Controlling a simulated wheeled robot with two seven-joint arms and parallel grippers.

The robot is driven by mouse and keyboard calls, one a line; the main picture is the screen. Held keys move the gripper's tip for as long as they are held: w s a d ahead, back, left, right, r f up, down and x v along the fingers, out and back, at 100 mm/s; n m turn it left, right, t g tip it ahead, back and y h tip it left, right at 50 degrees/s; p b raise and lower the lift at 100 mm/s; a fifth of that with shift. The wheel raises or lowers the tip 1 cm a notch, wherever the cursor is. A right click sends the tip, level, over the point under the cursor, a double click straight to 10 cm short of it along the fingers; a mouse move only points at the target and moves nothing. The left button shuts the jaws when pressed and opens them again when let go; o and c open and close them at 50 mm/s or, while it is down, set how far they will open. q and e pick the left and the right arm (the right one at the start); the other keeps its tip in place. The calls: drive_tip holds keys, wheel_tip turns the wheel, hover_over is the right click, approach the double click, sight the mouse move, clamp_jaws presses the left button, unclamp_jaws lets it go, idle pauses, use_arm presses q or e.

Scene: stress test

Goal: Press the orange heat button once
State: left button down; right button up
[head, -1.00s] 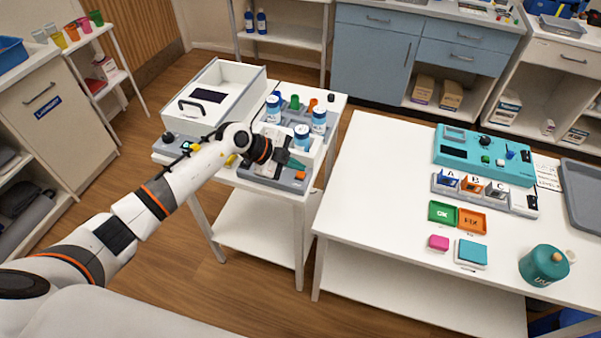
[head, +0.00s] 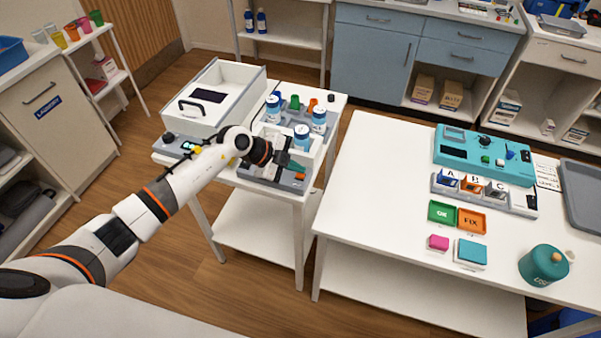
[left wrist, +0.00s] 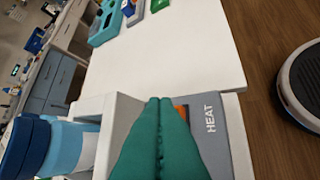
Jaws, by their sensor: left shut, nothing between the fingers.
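The orange heat button (head: 300,177) is on the front right of a grey panel on the small white cart. In the left wrist view the orange button (left wrist: 184,112) is mostly hidden behind my fingers, beside the word HEAT on the grey panel (left wrist: 212,130). My left gripper (head: 299,168) is shut and empty, its green fingertips just over or at the button. Its fingers (left wrist: 159,102) also show in the left wrist view. I cannot tell whether they touch the button. My right gripper is in neither view.
Blue-capped bottles (head: 302,133) stand in a white holder (head: 311,155) close to the gripper. A larger white table (head: 365,180) with a teal device (head: 462,148) is to the right, across a narrow gap.

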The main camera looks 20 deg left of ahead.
sight(296, 175)
use_arm(q)
drive_tip(key=shift+f, duration=0.45)
idle(0.3)
drive_tip(key=shift+r, duration=0.1)
drive_tip(key=shift+r+p, duration=0.8)
drive_tip(key=shift+p, duration=0.3)
wheel_tip(296, 175, up, 5)
drive_tip(key=p, duration=0.5)
drive_tip(key=shift+r+p, duration=0.1)
drive_tip(key=shift+p, duration=0.25)
drive_tip(key=shift+d, duration=0.1)
